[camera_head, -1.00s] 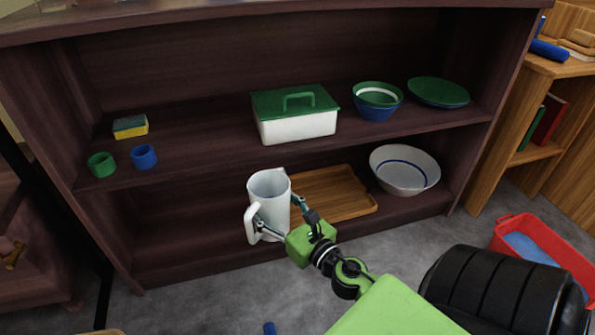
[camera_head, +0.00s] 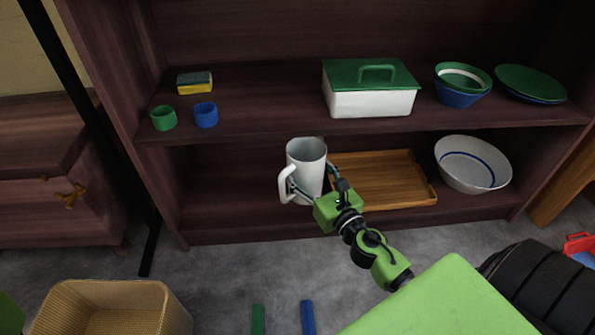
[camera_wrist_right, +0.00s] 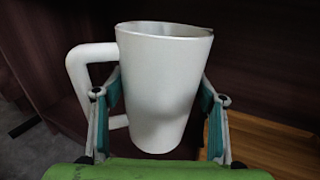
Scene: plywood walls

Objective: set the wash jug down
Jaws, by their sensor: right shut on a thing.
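The wash jug (camera_head: 309,163) is white with a side handle and stands upright in the grasp of my right gripper (camera_head: 316,190). In the right wrist view the jug (camera_wrist_right: 165,85) fills the space between the two fingers of the gripper (camera_wrist_right: 160,110), with its handle to the left. It is in front of the lower shelf (camera_head: 225,207), left of the wooden tray (camera_head: 375,180). I cannot tell whether its base touches the shelf. My left gripper is not in view.
A white bowl with a blue ring (camera_head: 472,165) stands right of the tray. The upper shelf holds a green-lidded box (camera_head: 370,92), cups, a sponge (camera_head: 195,83), bowls and plates. The lower shelf is bare left of the jug. A wicker basket (camera_head: 115,300) is on the floor.

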